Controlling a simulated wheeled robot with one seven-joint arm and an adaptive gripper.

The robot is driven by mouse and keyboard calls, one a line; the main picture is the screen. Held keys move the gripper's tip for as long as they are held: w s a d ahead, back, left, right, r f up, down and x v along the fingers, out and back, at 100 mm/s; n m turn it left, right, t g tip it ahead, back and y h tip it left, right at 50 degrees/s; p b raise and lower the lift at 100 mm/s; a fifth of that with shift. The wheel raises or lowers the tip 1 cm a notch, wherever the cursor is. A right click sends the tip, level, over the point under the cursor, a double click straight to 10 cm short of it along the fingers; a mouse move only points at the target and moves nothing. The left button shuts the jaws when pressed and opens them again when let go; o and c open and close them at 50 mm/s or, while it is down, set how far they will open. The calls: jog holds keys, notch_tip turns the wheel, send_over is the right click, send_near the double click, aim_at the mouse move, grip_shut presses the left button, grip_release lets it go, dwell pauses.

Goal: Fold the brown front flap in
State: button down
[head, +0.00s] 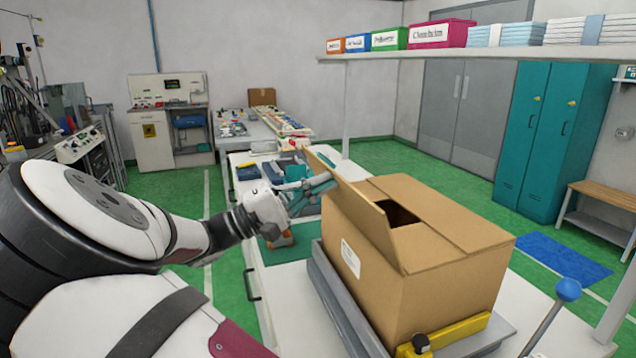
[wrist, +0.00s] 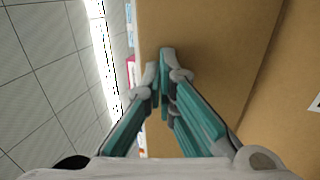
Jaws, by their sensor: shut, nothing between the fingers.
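The brown cardboard box (head: 430,290) stands on a grey tray on the white table. Its flap on the side facing my gripper (head: 368,218) stands raised, tilted up along the box's left edge. Other top flaps (head: 440,205) lie folded in, with a dark gap between them. My gripper (head: 330,183) is shut and empty, on the outer side of the raised flap near its far end. In the wrist view the shut fingertips (wrist: 161,62) point at a brown cardboard panel (wrist: 220,40); whether they touch it I cannot tell.
A yellow clamp (head: 455,336) with a black knob sits at the tray's near edge. A blue-knobbed lever (head: 568,290) stands at right. A shelf (head: 480,52) with coloured boxes runs above and behind the box, its post (head: 347,105) rising beyond the far end.

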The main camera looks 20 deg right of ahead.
jog(key=shift+d+r, duration=0.1)
jog(key=shift+d, duration=0.05)
jog(key=d+r+y+p, duration=0.3)
jog(key=d+y+p, duration=0.5)
jog(key=y+p, duration=0.1)
jog(key=shift+d+f+y+b, duration=0.25)
jog(key=shift+d+f+y, duration=1.25)
jog(key=shift+y, duration=0.45)
jog(key=shift+d+f+y+b, duration=0.25)
jog(key=shift+d+f+y, duration=1.2)
jog(key=shift+y, duration=0.55)
jog(key=shift+d+f+y+b, duration=0.25)
jog(key=shift+d+f+y, duration=1.1)
jog(key=shift+d+y, duration=0.45)
jog(key=shift+a, duration=0.15)
jog(key=shift+r, duration=0.1)
